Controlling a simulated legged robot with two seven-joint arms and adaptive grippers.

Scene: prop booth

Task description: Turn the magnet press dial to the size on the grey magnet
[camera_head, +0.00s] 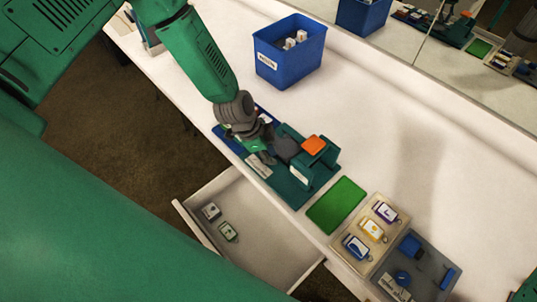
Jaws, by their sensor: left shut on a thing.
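The magnet press (318,168) is a teal machine with an orange pad (313,145) on top, near the table's front edge. My left gripper (262,153) is over its left part, shut and low against it. The thing between its fingers is mostly hidden; from its place I take it as the press dial. The dial's marks cannot be read. A grey-looking magnet (211,212) and a greenish one (228,232) lie in the open drawer; their print is too small to read. My right gripper is out of view.
The drawer (196,236) juts out below the press. A green mat (336,205), a beige tray (384,207) with three tagged pieces, and a grey tray (440,262) with blue parts lie to the right. A blue bin (280,72) stands behind. The table's back right is clear.

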